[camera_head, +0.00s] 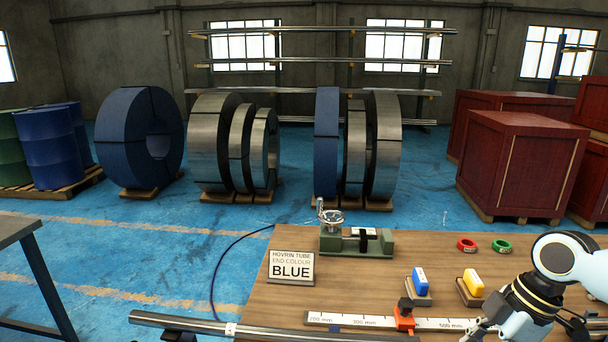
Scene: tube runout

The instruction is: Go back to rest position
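My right arm comes in from the right edge, and its gripper (482,328) is low over the front of the wooden bench (240,312), near the right end of the white ruler strip (345,319). Its fingertips are partly cut off by the bottom edge, so I cannot tell whether they are open or hold anything. My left gripper is not in view. A long steel tube (190,322) lies along the front and reaches past the bench's left edge. A white label band (231,329) is on it.
An orange stop (404,317) sits at the ruler. Blue (420,280) and yellow (473,282) blocks stand in holders behind it. Red (467,245) and green (502,246) rings, a green fixture (356,243) and a "BLUE" sign (291,267) are farther back. A dark table (18,230) stands left.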

